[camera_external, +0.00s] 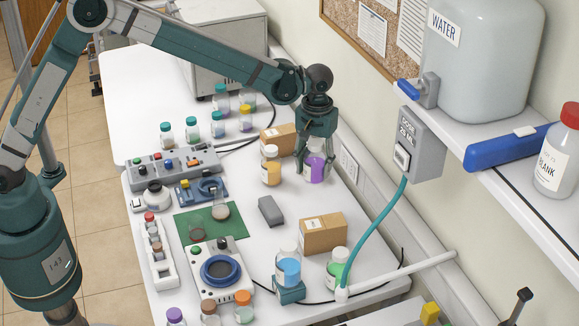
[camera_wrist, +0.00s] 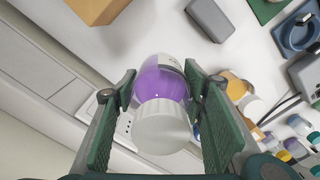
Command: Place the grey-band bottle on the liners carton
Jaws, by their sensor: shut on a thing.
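My gripper (camera_external: 316,160) is shut on a bottle with purple liquid (camera_external: 316,172). In the wrist view the bottle (camera_wrist: 160,85) sits between both fingers, its pale grey-white cap towards the camera and part of a white label showing. I cannot make out a grey band on it, or whether its base touches the table. A brown carton (camera_external: 323,236) with a small label stands at the front right; it also shows at the top of the wrist view (camera_wrist: 97,8). Another carton (camera_external: 278,138) stands behind the gripper. Neither carton's label is readable.
An orange-liquid bottle (camera_external: 271,172) stands close left of the held bottle. A grey block (camera_external: 271,210) lies between it and the front carton. Blue (camera_external: 288,269) and green (camera_external: 337,266) bottles stand before that carton. The wall and trunking run along the right.

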